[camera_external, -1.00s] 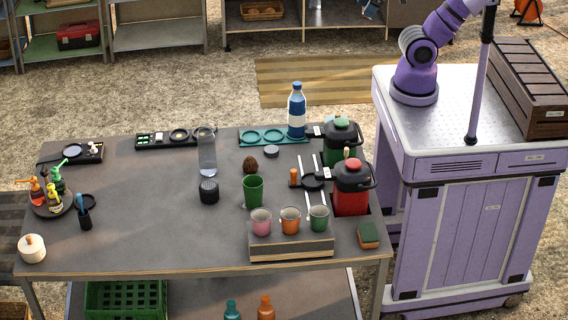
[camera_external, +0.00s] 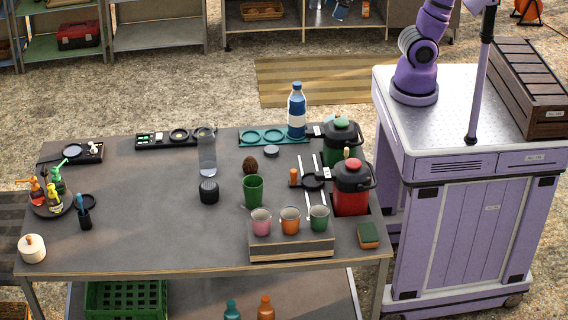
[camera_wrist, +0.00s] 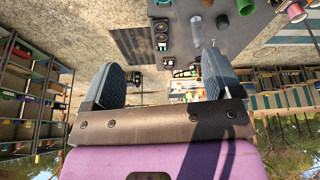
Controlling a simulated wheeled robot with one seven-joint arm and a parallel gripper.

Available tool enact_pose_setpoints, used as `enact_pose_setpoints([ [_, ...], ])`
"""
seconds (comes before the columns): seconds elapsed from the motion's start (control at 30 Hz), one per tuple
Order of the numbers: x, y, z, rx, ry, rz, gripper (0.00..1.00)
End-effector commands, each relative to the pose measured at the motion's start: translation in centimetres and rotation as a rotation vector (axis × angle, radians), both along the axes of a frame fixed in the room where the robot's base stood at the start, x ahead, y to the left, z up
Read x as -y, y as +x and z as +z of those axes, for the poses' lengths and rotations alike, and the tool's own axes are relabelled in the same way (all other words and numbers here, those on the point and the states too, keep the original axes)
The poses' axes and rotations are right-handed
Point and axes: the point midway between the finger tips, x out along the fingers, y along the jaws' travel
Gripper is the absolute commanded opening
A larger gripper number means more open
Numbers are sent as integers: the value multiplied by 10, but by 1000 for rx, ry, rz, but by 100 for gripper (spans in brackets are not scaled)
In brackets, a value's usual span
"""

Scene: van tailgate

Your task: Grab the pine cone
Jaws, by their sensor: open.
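The pine cone (camera_external: 250,165) is small, brown and scaly. In the external view it stands on the grey table just behind a green cup (camera_external: 253,191), which may hide its lower edge. In the wrist view I cannot tell it for sure among the small items at the top. My gripper (camera_wrist: 162,78) shows in the wrist view, its two dark padded fingers wide apart with nothing between them. It is outside the external view, where only my lower arm shows, and it is well away from the pine cone.
A clear tumbler (camera_external: 207,152) and a black cylinder (camera_external: 209,191) stand left of the pine cone. A blue bottle (camera_external: 296,112), a red canister (camera_external: 351,188) and a green canister (camera_external: 341,143) stand to the right. The table's (camera_external: 140,220) left middle is bare.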

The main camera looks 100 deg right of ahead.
Motion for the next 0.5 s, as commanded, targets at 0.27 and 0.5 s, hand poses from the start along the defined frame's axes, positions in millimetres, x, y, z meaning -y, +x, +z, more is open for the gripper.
enact_pose_setpoints([
  [0.27,-31,84,-25,-75,-24,94,85],
  [0.5,-63,150,-65,-132,-44,174,85],
])
